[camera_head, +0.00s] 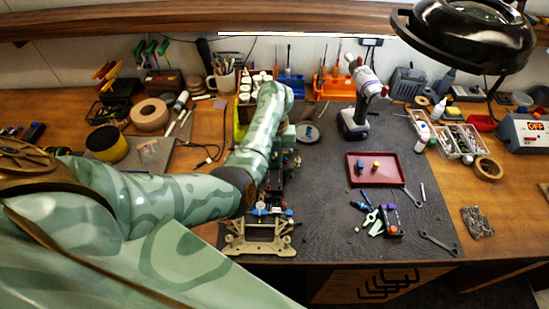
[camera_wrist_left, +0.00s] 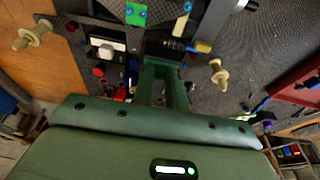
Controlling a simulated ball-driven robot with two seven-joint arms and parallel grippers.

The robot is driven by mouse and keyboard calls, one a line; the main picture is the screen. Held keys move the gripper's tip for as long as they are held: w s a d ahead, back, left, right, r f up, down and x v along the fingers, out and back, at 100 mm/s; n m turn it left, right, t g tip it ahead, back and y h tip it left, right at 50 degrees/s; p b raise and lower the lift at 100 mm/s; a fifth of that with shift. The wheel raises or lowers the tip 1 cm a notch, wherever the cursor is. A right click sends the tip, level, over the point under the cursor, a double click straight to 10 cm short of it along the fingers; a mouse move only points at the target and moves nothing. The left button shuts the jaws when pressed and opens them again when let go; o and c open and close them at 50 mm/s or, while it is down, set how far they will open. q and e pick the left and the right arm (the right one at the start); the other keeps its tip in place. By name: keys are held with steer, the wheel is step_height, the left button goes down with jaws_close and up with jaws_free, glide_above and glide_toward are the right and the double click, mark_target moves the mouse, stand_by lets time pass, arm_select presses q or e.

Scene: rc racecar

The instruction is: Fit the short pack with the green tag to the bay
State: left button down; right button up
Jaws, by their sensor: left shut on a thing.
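The car chassis (camera_head: 262,210) lies on the grey mat with its tan end toward me; part of it also shows in the left wrist view (camera_wrist_left: 105,48). My left gripper (camera_wrist_left: 165,68) points down over the chassis and is shut on a dark thing, apparently the short pack. The jaws and my arm hide most of it, and I cannot make out its tag surely. I cannot tell whether it touches the bay, which is hidden under my arm in the head view. Another pack with a purple tag (camera_head: 390,218) lies on the mat to the right. My right gripper is out of view.
A red tray (camera_head: 376,178) with small parts lies right of the chassis. Wrenches (camera_head: 438,243) and small tools lie near it. A cordless driver (camera_head: 355,115) stands behind. A lamp (camera_head: 470,35) overhangs the back right. The mat between chassis and tray is largely clear.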

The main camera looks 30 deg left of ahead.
arm_select(q)
steer(key=shift+b+x, duration=0.7)
steer(key=shift+x, duration=0.15)
steer(key=c, duration=1.3)
jaws_free()
steer(key=shift+w+a, duration=0.1)
steer(key=shift+w, duration=0.1)
steer(key=p+v, duration=0.6)
steer(key=v, duration=1)
steer(key=shift+r, duration=0.1)
